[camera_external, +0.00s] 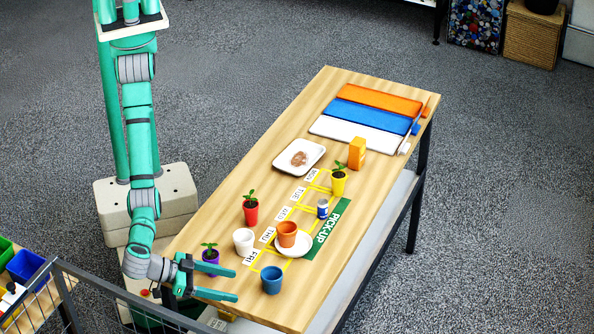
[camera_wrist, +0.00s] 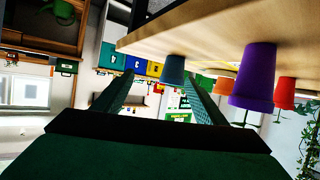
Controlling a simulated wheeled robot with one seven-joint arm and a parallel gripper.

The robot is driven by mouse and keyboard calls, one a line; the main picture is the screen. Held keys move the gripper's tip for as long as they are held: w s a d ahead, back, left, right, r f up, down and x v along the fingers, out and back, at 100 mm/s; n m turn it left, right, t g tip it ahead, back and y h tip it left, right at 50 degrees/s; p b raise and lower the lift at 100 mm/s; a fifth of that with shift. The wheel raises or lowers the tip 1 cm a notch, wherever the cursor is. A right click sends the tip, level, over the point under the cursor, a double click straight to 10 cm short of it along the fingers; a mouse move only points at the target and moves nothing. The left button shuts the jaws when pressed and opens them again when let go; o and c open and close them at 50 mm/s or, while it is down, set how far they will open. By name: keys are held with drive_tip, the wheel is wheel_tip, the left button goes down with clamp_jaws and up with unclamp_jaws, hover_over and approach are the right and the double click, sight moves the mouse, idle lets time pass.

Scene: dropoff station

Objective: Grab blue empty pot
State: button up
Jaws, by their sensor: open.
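The blue empty pot (camera_external: 271,280) stands upright on the table's (camera_external: 221,206) near end, by the FRI label. My gripper (camera_external: 234,284) is open and empty, low at the table's near left edge, its fingers pointing right toward the blue pot. The pot is just beyond the fingertips and not touched. In the wrist view, which is upside down, the blue pot (camera_wrist: 173,69) shows ahead, between the two fingers of my gripper (camera_wrist: 157,80) and nearer the right one.
A purple pot with a plant (camera_external: 210,256) stands close behind my fingers. A white pot (camera_external: 243,241), an orange pot (camera_external: 287,233) on a white saucer (camera_external: 292,250) and a red pot (camera_external: 251,213) stand farther back. The table right of the blue pot is clear.

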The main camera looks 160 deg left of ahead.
sight(272, 282)
drive_tip(key=a, duration=0.1)
drive_tip(key=a+n+g, duration=0.1)
drive_tip(key=s+a+r+g, duration=0.1)
drive_tip(key=shift+s+a, duration=0.1)
drive_tip(key=shift+a, duration=0.45)
drive_tip(key=x, duration=1)
drive_tip(key=shift+a, duration=0.2)
drive_tip(key=shift+c, duration=0.2)
drive_tip(key=c, duration=1.1)
drive_tip(key=shift+y, duration=0.3)
drive_tip(key=shift+r, duration=0.1)
